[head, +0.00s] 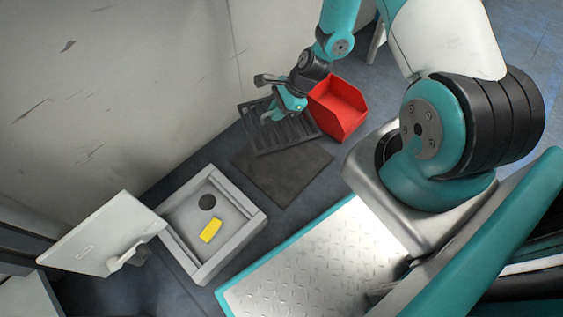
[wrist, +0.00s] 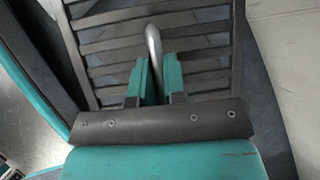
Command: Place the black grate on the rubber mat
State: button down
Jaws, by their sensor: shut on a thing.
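The black grate (head: 291,136) is a dark slatted panel, seen in the head view beside the wall. Its slats fill the upper part of the wrist view (wrist: 205,46). My gripper (head: 272,115) is shut on a curved grey handle (wrist: 153,45) that stands up from the grate. The dark rubber mat (head: 283,174) lies flat on the floor, just below the grate in the head view. The grate's near edge appears close to or slightly over the mat's far edge. I cannot tell whether the grate touches the floor or hangs above it.
A red bin (head: 340,107) stands right of the grate, close to my gripper. An open grey box (head: 179,261) with a yellow block (head: 211,230) and a dark round spot inside lies left of the mat; its white lid (head: 100,236) is swung open. The wall (head: 120,90) rises behind.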

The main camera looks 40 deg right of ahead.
jog(key=m, duration=0.1)
jog(key=f+m+t, duration=0.1)
jog(key=m, duration=0.1)
jog(key=shift+s+d+f+h, duration=0.1)
jog(key=shift+s+d+h, duration=0.3)
jog(key=shift+d+f+m+t+b, duration=0.1)
jog(key=shift+f+m+t+b, duration=0.2)
jog(key=shift+f+m+b, duration=0.15)
jog(key=b, duration=1.2)
send_near(274, 157)
jog(key=x, duration=0.4)
jog(key=shift+w+a+f, duration=0.15)
jog(key=shift+a, duration=0.1)
jog(key=c, duration=1.2)
grip_release()
jog(key=shift+o, duration=0.2)
